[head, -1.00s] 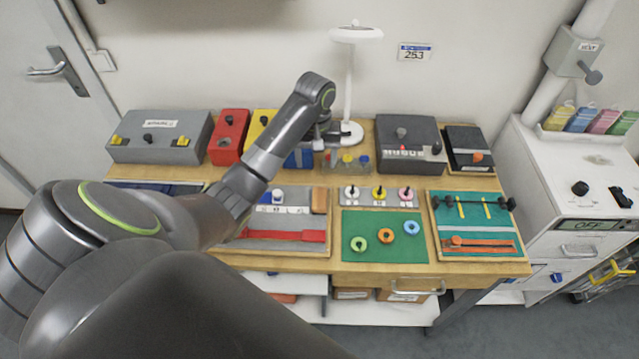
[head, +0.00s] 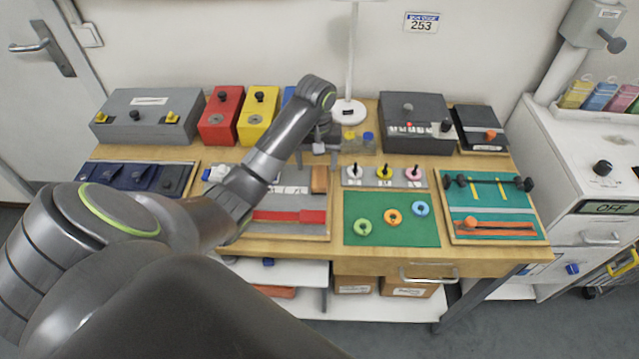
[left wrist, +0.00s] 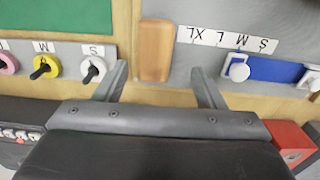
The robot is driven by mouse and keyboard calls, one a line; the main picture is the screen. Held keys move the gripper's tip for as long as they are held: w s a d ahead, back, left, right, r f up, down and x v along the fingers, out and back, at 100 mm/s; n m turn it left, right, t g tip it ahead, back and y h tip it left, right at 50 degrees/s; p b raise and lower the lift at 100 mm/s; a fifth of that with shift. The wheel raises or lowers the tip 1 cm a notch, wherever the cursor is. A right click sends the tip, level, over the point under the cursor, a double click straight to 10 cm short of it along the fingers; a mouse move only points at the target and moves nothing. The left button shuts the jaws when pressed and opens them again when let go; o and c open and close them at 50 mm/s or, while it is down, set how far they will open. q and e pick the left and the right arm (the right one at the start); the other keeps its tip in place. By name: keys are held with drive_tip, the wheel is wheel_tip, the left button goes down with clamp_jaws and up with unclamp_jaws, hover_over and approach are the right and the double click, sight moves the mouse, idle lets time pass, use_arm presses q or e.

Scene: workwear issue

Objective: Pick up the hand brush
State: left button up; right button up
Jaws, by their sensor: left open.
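The hand brush looks like a small brown wooden block (head: 320,179) at the right end of a grey sizing board in the head view. It also shows in the left wrist view as a rounded brown block (left wrist: 155,48); its bristles cannot be made out. My left gripper (head: 319,146) hangs above the table just behind the brush in the head view. In the left wrist view the left gripper (left wrist: 160,70) is open, its fingers apart on either side of the brush's near end, with nothing held. My right gripper is not in view.
A size strip and a blue slider (left wrist: 285,70) lie beside the brush. Pegs with coloured rings (head: 384,172) stand on its other side. A red box (head: 221,116), a yellow box (head: 259,115) and a dark case (head: 415,125) stand at the back. A green mat (head: 391,235) lies in front.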

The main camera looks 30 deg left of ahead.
sight(319, 175)
use_arm(q)
drive_tip(key=shift+d+f+b, duration=0.1)
drive_tip(key=shift+f+b, duration=0.2)
drive_tip(key=shift+f, duration=0.15)
drive_tip(key=f, duration=0.4)
drive_tip(key=shift+s+d+f+b, duration=0.1)
drive_tip(key=shift+d+f+b, duration=0.05)
drive_tip(key=shift+d+b, duration=0.2)
drive_tip(key=shift+c, duration=0.3)
drive_tip(key=c, duration=1)
drive_tip(key=shift+c, duration=0.2)
drive_tip(key=shift+r, duration=0.4)
wheel_tip(319, 175, up, 2)
drive_tip(key=shift+r, duration=0.2)
wheel_tip(319, 175, up, 7)
drive_tip(key=p, duration=0.6)
drive_tip(key=shift+p, duration=0.4)
